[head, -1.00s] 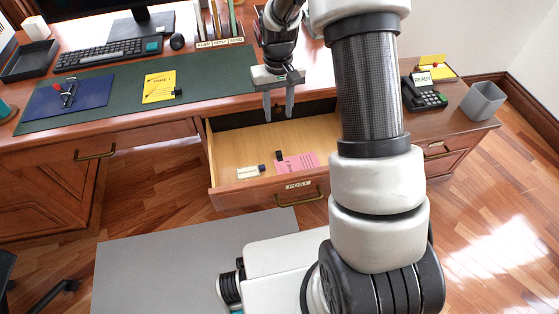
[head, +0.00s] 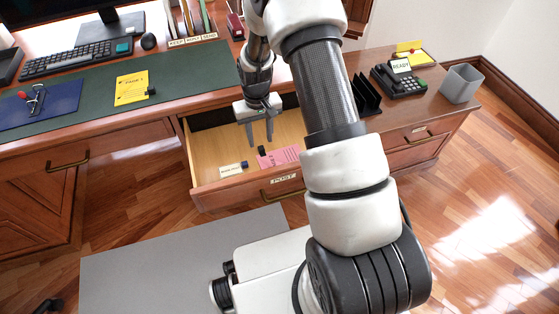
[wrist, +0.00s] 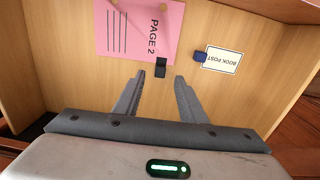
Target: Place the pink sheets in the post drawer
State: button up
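A pink sheet (head: 279,156) marked "PAGE 2" lies in the open post drawer (head: 245,190), near its front. It also shows in the wrist view (wrist: 125,30), with a black clip (wrist: 161,68) at its edge. I cannot tell whether more sheets lie under it. My gripper (head: 261,143) is open and empty. Its fingers point down into the drawer, close to the clip, one on each side of it in the wrist view. The drawer front carries a "POST" label (head: 284,179).
A white "BOOK POST" card (wrist: 222,59) with a blue clip lies beside the pink sheet. On the desktop are a yellow sheet (head: 131,88), a blue folder (head: 40,108), a keyboard (head: 79,58) and a phone (head: 399,78). The drawer walls stand close around my gripper.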

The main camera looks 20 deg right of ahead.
notch_tip(320, 180, down, 4)
jog(key=shift+s+r+b, duration=0.1)
jog(key=shift+s+b, duration=0.05)
jog(key=shift+b, duration=0.3)
grip_shut()
jog(key=shift+r, duration=0.1)
notch_tip(320, 180, up, 16)
jog(key=r+p, duration=0.1)
jog(key=p, duration=0.3)
jog(key=n+p, duration=0.1)
jog(key=n, duration=1.2)
send_near(261, 148)
jog(key=s+d+r, duration=0.1)
jog(key=d+r, duration=0.1)
jog(key=d, duration=0.1)
notch_tip(261, 148, down, 10)
jog(key=shift+a+r+b, duration=0.1)
jog(key=shift+b, duration=0.85)
